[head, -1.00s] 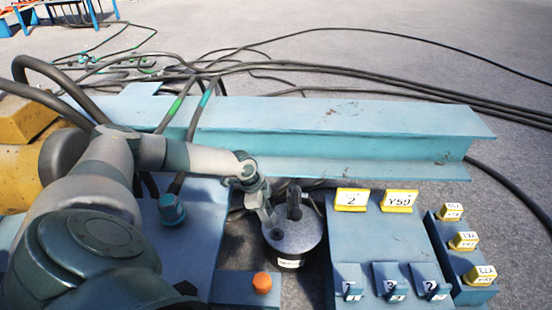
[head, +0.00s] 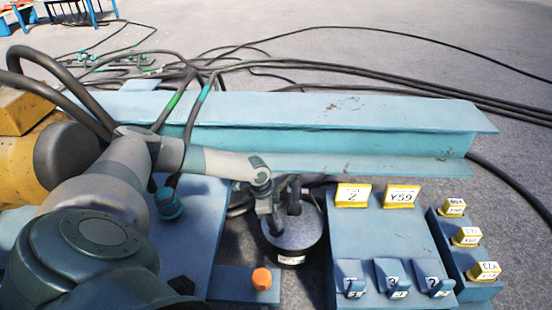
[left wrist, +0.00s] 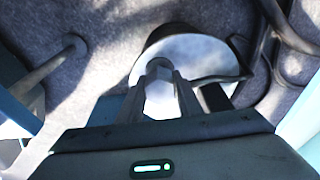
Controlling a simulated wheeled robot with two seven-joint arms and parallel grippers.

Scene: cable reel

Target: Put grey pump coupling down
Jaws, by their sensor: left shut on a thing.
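My left gripper (head: 275,226) comes in from the left, pointing down at the left part of a round, dark-sided drum with a grey top (head: 296,238). In the left wrist view the gripper (left wrist: 160,88) has its fingers close together around a small grey piece, which I take for the grey pump coupling (left wrist: 159,66). The pale drum top (left wrist: 205,55) lies behind it. The fingers largely hide the coupling in the head view. I cannot tell whether it touches the drum top. My right gripper is not in view.
A dark upright handle (head: 295,194) stands close right of the fingers. A blue panel with yellow labels (head: 375,235) is right of the drum. An orange cap (head: 261,279) is in front. A long blue beam (head: 330,125) and cables lie behind.

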